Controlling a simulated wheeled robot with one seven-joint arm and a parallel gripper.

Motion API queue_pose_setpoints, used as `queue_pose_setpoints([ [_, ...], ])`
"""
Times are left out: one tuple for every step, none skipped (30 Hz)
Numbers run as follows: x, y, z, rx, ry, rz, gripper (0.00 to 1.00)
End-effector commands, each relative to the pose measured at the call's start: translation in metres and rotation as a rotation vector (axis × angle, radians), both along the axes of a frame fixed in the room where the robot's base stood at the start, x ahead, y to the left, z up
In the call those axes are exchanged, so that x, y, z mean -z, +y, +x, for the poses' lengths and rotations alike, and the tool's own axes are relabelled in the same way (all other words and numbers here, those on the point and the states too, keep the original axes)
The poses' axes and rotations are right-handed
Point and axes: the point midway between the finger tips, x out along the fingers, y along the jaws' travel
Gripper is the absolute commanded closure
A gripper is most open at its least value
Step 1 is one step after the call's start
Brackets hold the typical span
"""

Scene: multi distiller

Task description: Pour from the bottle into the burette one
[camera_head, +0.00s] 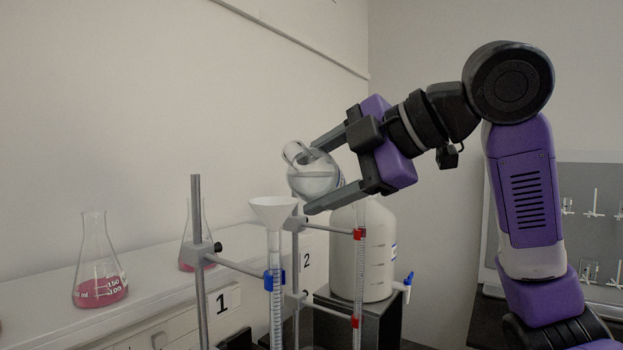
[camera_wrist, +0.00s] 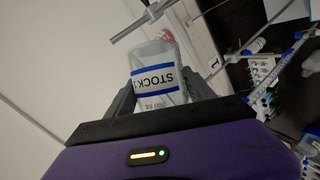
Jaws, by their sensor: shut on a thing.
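My gripper (camera_head: 322,172) is shut on a clear glass bottle (camera_head: 313,178). In the head view the bottle is tilted, with its neck toward the upper left. In the wrist view the bottle (camera_wrist: 157,77) shows a blue and white label reading "STOCK" between the fingers (camera_wrist: 158,92). Burette one (camera_head: 275,285) stands upright in a blue clamp, beside a stand with the label "1" (camera_head: 222,303). A white funnel (camera_head: 273,210) sits on its top. The bottle is above and slightly right of the funnel in the head view. No stream of liquid is visible.
A second burette (camera_head: 358,290) with red clamps stands to the right, before a large white carboy (camera_head: 377,250). Flasks with pink liquid (camera_head: 100,280) stand on the white ledge (camera_head: 50,290) at left. A metal stand rod (camera_head: 198,270) rises left of the funnel.

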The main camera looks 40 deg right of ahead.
Motion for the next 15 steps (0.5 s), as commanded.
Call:
queue_pose_setpoints([
  [-0.0046,-0.0026,0.0013,0.001,-0.002,0.002,1.0],
  [-0.005,-0.0035,0.0018,0.0,-0.002,0.002,1.0],
  [-0.005,-0.0043,0.0023,0.0,-0.002,0.001,1.0],
  [-0.0048,-0.0046,0.0025,-0.001,-0.002,0.0,1.0],
  [-0.0046,-0.0048,0.0026,-0.001,-0.002,0.0,1.0],
  [-0.0042,-0.0048,0.0026,-0.001,-0.002,0.0,1.0],
  [-0.004,-0.0047,0.0025,-0.001,-0.002,0.0,1.0],
  [-0.0041,-0.0046,0.0025,0.0,-0.003,0.0,1.0],
  [-0.0041,-0.0046,0.0025,0.0,-0.003,0.0,1.0],
  [-0.0041,-0.0046,0.0025,0.0,-0.003,0.0,1.0],
  [-0.004,-0.0045,0.0025,-0.001,-0.002,0.002,1.0],
  [-0.0033,-0.004,0.0024,-0.001,0.006,0.017,1.0],
  [-0.0021,-0.0031,0.0021,-0.001,0.019,0.038,1.0],
  [-0.0003,-0.0018,0.0016,-0.003,0.035,0.067,1.0],
  [0.0036,0.0005,0.0006,-0.004,0.064,0.113,1.0],
])
